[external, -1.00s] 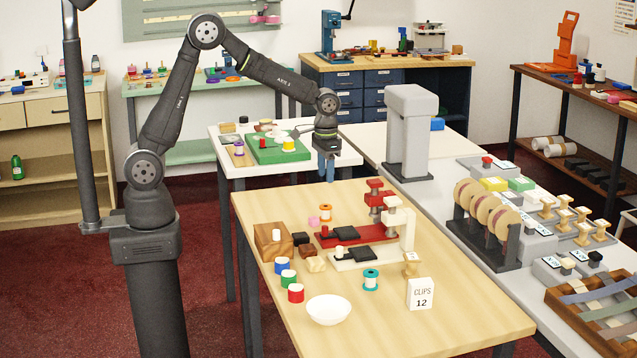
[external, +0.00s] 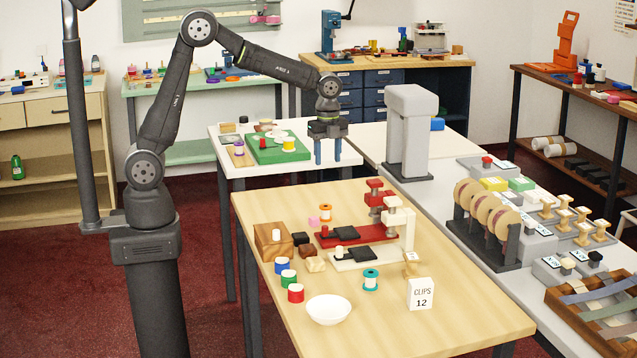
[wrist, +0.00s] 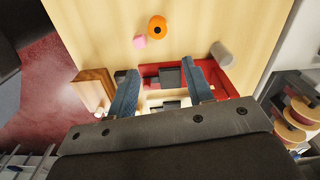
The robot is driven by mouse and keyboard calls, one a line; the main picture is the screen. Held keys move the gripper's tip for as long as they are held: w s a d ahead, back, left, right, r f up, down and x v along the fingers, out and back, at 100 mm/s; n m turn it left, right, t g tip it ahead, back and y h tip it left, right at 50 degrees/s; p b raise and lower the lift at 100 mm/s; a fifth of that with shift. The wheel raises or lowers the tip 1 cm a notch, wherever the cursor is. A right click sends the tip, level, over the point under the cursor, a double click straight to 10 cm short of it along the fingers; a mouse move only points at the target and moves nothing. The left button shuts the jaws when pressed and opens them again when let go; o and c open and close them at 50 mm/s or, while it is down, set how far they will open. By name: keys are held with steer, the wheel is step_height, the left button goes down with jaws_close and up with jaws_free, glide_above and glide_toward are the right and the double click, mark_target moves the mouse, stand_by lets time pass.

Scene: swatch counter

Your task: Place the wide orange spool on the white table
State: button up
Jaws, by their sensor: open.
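The wide orange spool (external: 326,212) stands on the wooden table, near its far edge, beside a small pink piece. It also shows in the wrist view (wrist: 157,29), near the top, beyond my fingers. The white table (external: 275,170) stands behind the wooden table, at left of centre; a green board with items lies on it. My gripper (external: 328,163) is open and empty, fingers pointing down, above and behind the orange spool in the external view. In the wrist view its two fingers (wrist: 159,67) are spread, with nothing between them.
The wooden table (external: 395,330) holds a red press (external: 355,236), a white press, a wooden block (external: 273,242), several spools and a white bowl (external: 328,309). A grey column (external: 408,130) stands right of my gripper. The white table's front strip is bare.

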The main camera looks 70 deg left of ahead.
glide_above(326, 206)
steer(key=f, duration=1.1)
steer(key=shift+w+d+f, duration=0.1)
steer(key=shift+d+f, duration=0.15)
steer(key=shift+f, duration=0.05)
steer(key=shift+s+a+f, duration=0.1)
steer(key=shift+a+f, duration=0.05)
steer(key=shift+f, duration=1.2)
steer(key=shift+s+a+f, duration=0.1)
steer(key=shift+f, duration=1.25)
steer(key=shift+c, duration=0.5)
steer(key=c, duration=0.7)
steer(key=shift+r, duration=0.2)
